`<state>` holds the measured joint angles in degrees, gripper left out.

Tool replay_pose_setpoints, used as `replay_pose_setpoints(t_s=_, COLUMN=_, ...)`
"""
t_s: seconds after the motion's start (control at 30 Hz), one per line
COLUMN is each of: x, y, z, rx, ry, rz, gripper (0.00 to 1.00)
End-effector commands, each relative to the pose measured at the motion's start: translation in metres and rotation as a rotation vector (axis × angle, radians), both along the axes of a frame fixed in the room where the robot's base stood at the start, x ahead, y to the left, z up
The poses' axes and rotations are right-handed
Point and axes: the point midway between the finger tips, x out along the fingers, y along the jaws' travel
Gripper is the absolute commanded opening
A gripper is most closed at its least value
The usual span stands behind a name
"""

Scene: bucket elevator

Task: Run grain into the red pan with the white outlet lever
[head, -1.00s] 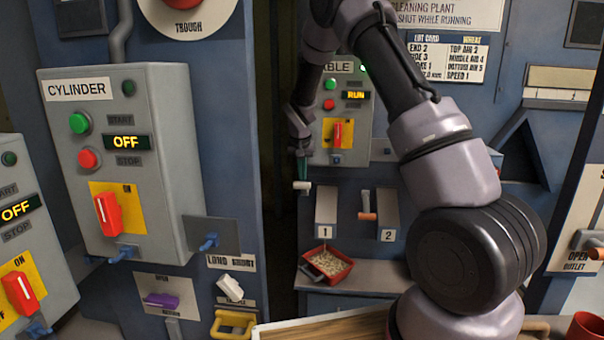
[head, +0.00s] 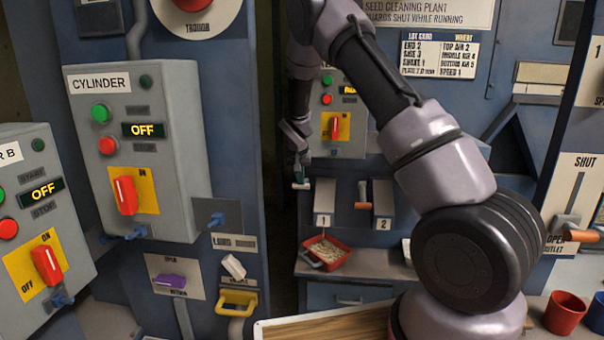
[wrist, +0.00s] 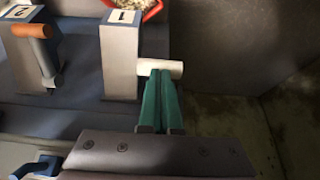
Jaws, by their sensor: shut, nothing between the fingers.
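The white outlet lever (head: 301,186) sticks out beside the chute marked 1 (head: 324,203). In the wrist view the white lever (wrist: 160,68) lies across, just beyond my fingertips. My gripper (head: 300,174) has its green fingers together, with nothing between them. Its tips (wrist: 160,74) are at the lever; I cannot tell whether they touch it. The red pan (head: 338,262) sits on the ledge below chute 1 and holds pale grain (head: 325,249). A bit of the pan's red rim (wrist: 152,14) shows at the top of the wrist view.
Chute 2 (head: 383,204) has an orange-handled lever (head: 363,205) beside it. The grey cylinder box (head: 140,150) and a yellow handle (head: 238,301) stand to the left. A red cup (head: 564,314) stands at lower right. My arm covers part of the table's control box (head: 345,130).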

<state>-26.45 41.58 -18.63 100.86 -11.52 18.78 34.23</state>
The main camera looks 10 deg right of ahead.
Motion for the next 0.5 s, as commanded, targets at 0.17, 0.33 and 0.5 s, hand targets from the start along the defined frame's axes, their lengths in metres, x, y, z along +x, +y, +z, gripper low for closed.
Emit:
replay_pose_setpoints(t_s=0.17, x=-0.01, y=0.003, z=-0.022, rx=-0.002, ry=0.003, rz=0.002, gripper=0.0)
replay_pose_setpoints(t_s=0.33, x=-0.015, y=0.004, z=-0.043, rx=-0.002, ry=0.003, rz=0.001, gripper=0.0)
replay_pose_setpoints(t_s=0.5, x=-0.017, y=0.005, z=-0.06, rx=-0.002, ry=0.002, rz=0.0, gripper=0.0)
